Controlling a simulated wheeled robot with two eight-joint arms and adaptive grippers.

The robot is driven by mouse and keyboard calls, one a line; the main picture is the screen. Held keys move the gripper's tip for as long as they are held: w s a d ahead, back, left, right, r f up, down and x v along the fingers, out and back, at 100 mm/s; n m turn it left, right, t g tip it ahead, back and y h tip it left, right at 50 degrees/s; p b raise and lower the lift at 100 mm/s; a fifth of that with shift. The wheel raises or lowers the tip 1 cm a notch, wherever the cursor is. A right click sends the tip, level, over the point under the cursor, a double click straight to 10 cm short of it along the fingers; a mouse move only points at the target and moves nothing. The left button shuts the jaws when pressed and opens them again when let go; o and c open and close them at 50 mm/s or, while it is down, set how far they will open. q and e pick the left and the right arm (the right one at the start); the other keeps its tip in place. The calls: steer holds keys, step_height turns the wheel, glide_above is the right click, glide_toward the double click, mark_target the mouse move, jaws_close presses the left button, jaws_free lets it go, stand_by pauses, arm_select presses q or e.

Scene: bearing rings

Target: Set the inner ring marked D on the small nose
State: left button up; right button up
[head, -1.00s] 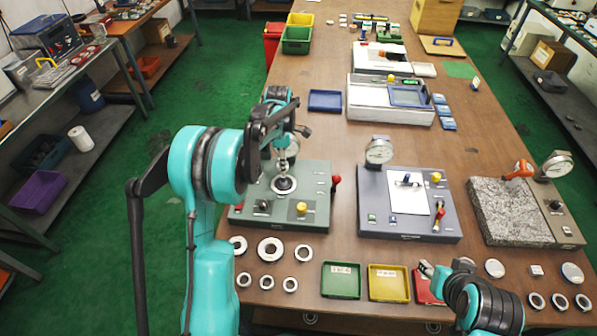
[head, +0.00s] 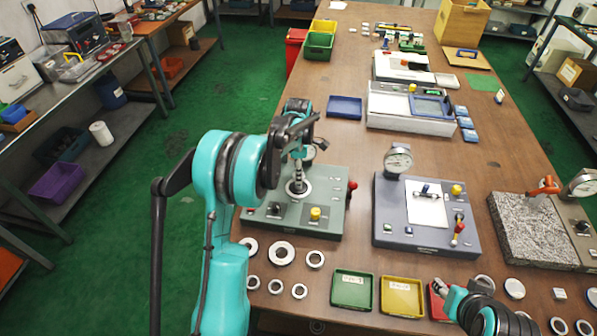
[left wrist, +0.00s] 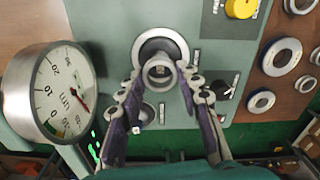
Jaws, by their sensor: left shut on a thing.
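My left gripper (head: 297,160) is above the green-grey test block (head: 333,207), pointing down at its round dark seat (head: 298,188). In the left wrist view the gripper (left wrist: 166,92) is shut on a small steel inner ring (left wrist: 160,72). The ring is in front of the seat with its bright collar (left wrist: 178,44). The nose is mostly hidden by the ring, and I cannot tell whether the ring is around it or just above it. The letter on the ring is not readable. My right gripper (head: 441,288) is at the bottom right by the red tray; its fingers are too small to judge.
A dial gauge (left wrist: 52,92) stands close beside the left gripper. Several loose rings (head: 281,253) lie in front of the block. Green (head: 352,289) and yellow (head: 401,297) trays stand to their right. A grey-blue gauge block (head: 425,240) and a granite plate (head: 533,232) stand further right.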

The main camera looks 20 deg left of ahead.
arm_select(q)
steer(key=shift+f, duration=0.15)
steer(key=shift+f+b, duration=1.6)
steer(key=shift+f, duration=0.55)
steer(key=o, duration=1.2)
steer(key=shift+o, duration=0.2)
steer(key=shift+r, duration=0.1)
step_height(320, 180, up, 12)
steer(key=shift+s, duration=0.1)
